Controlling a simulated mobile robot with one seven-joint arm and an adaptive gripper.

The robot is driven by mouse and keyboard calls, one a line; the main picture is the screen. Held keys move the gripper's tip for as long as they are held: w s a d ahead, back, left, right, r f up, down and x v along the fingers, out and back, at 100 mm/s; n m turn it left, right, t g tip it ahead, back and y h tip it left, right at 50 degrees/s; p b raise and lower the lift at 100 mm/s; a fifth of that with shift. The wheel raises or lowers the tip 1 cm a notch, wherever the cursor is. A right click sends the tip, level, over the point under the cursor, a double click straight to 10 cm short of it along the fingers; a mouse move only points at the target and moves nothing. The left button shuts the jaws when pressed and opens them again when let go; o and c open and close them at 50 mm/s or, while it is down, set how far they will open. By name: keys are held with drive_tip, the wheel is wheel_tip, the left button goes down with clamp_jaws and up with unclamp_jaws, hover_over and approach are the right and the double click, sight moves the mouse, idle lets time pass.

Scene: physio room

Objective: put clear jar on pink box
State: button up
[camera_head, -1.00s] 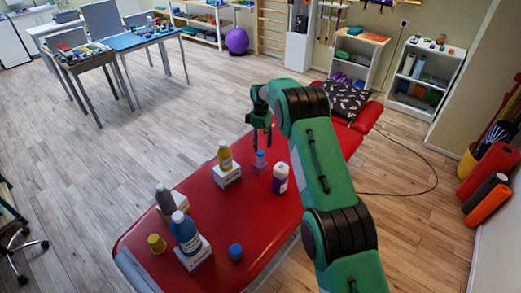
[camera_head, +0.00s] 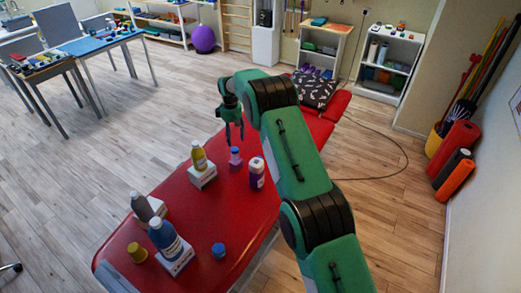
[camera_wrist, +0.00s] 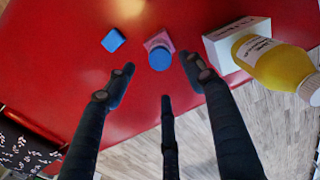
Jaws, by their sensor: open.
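In the wrist view the round blue lid of the jar (camera_wrist: 160,59) shows from above. A pink square edge of the pink box (camera_wrist: 156,40) sticks out from under it, so the jar appears to stand on the box. The pink box (camera_head: 236,160) is a small pinkish patch below the lid in the head view. My gripper (camera_wrist: 156,70) is open, its fingers apart on either side of the jar in the wrist view. In the head view my gripper (camera_head: 234,138) hangs just above the jar, holding nothing.
A purple-and-white bottle (camera_head: 257,174) stands close on the right. Blue and grey bottles, a yellow cup (camera_head: 137,252) and a blue item (camera_head: 218,250) are nearer.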

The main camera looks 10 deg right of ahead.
drive_tip(key=s+d+r+m, duration=0.1)
drive_tip(key=s+r, duration=0.2)
drive_tip(key=r, duration=0.4)
drive_tip(key=s+d+r+m+t, duration=0.1)
drive_tip(key=s+r, duration=0.2)
drive_tip(key=r, duration=0.4)
drive_tip(key=s+d+r, duration=0.1)
drive_tip(key=s+r, duration=0.2)
drive_tip(key=r, duration=0.4)
drive_tip(key=s+d+r+m+t, duration=0.2)
drive_tip(key=s+d+r+m, duration=0.15)
drive_tip(key=s+r, duration=1.3)
drive_tip(key=s+d+r+m+t, duration=0.1)
drive_tip(key=s+r, duration=0.2)
drive_tip(key=s, duration=0.8)
drive_tip(key=s+d+r+m, duration=0.2)
drive_tip(key=s+r, duration=0.1)
drive_tip(key=s, duration=0.8)
drive_tip(key=s+f+m, duration=0.1)
drive_tip(key=s+f, duration=0.2)
drive_tip(key=s, duration=0.6)
drive_tip(key=s+d+f+m+t, duration=0.1)
drive_tip(key=s+f, duration=0.1)
drive_tip(key=s, duration=0.7)
drive_tip(key=shift+s+f+t, duration=0.3)
drive_tip(key=shift+s+f, duration=0.1)
